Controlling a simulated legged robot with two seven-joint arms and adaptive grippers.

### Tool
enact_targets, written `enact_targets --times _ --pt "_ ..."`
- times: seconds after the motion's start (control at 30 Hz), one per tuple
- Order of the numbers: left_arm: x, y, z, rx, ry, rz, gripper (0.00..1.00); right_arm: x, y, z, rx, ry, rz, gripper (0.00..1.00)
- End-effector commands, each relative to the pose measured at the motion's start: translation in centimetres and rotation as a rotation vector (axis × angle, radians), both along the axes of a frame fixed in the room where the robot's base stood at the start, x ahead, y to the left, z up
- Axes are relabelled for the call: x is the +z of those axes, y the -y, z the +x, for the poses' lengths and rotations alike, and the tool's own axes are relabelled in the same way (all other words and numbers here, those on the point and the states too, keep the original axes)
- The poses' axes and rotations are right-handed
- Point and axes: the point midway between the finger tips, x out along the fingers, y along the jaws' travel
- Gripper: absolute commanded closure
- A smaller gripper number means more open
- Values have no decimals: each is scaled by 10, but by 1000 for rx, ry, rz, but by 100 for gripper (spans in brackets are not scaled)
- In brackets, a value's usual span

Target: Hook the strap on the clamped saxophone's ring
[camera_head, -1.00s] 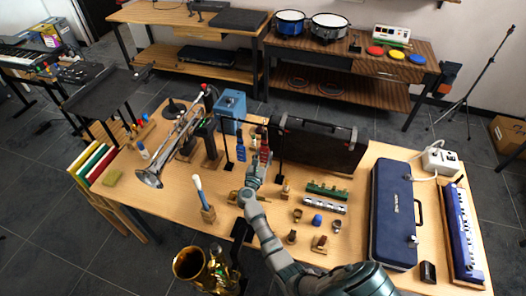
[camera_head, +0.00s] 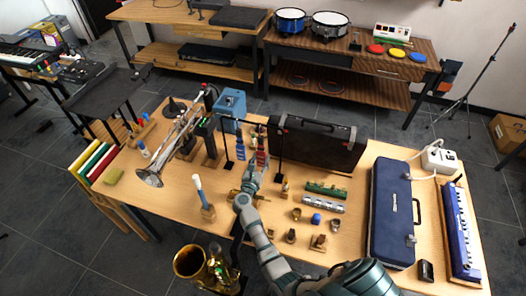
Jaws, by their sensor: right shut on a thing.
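The golden saxophone (camera_head: 217,272) stands at the near edge of the table, at the bottom of the head view, its bell opening upward. A dark upright part (camera_head: 238,245) beside it looks like its clamp. Its ring is too small to make out. My right gripper (camera_head: 254,168) is over the middle of the table, beyond the saxophone, by a thin black rack. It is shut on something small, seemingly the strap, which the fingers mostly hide. Red-and-blue pieces (camera_head: 262,158) hang by the rack, close to the fingertips. My left gripper is out of view.
A trumpet (camera_head: 178,145) on a stand is at left, and an upright white-tipped brush (camera_head: 202,193) stands left of my right forearm. Small parts and a blue case (camera_head: 391,213) lie to the right.

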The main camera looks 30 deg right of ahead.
Motion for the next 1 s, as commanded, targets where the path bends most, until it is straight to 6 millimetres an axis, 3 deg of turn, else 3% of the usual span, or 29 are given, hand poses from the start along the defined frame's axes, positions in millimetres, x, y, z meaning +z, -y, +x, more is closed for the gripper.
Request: enact_targets --times 0.5,1.0 --pt "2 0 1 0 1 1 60 0 -22 -19 -1 -1 2 91" --pt "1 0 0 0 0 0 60 2 -26 -23 1 1 -1 91"
